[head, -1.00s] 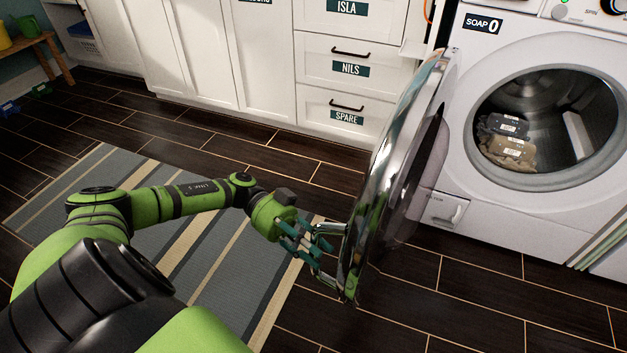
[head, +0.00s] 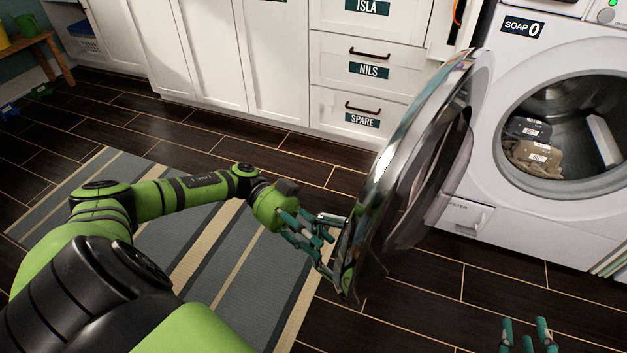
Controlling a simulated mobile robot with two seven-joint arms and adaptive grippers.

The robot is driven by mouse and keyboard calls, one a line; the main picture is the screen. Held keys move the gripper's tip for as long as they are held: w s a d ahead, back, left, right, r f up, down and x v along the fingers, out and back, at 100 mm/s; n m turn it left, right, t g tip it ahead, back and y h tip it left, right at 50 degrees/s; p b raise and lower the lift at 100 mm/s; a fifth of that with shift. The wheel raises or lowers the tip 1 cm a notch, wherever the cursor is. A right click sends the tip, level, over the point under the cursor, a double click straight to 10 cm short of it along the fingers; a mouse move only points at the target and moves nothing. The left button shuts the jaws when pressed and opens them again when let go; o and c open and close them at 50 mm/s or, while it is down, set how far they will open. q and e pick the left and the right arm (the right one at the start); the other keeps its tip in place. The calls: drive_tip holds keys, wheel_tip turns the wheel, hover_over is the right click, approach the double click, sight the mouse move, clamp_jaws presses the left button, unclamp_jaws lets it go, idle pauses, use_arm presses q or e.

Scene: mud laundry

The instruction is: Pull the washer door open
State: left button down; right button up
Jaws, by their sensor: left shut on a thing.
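The washer (head: 477,120) stands at the right with its round opening uncovered. Its round chrome-rimmed door (head: 391,150) is swung wide out from the front, towards the left. My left gripper (head: 318,240) is shut on the door handle (head: 331,220), a chrome bar on the door's outer face. The fingers hide part of the handle. My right gripper (head: 527,338) shows only as fingertips at the bottom right edge, clear of the door. Its two fingertips stand apart with nothing visible between them.
Folded dark and tan items with tags (head: 535,150) lie in the drum. White cabinets with drawers labelled ISLA, NILS and SPARE (head: 360,110) stand behind the door. A striped rug (head: 215,265) lies under my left arm. Dark tiled floor is clear below the washer.

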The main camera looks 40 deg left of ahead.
use_arm(q)
drive_tip(key=shift+s+f, duration=0.1)
drive_tip(key=shift+f, duration=0.05)
drive_tip(key=c, duration=0.9)
unclamp_jaws()
drive_tip(key=shift+a, duration=0.1)
drive_tip(key=shift+a, duration=0.3)
drive_tip(key=a, duration=0.3)
drive_tip(key=w+a, duration=0.1)
drive_tip(key=a, duration=0.7)
drive_tip(key=shift+w+a, duration=0.1)
drive_tip(key=shift+w, duration=0.05)
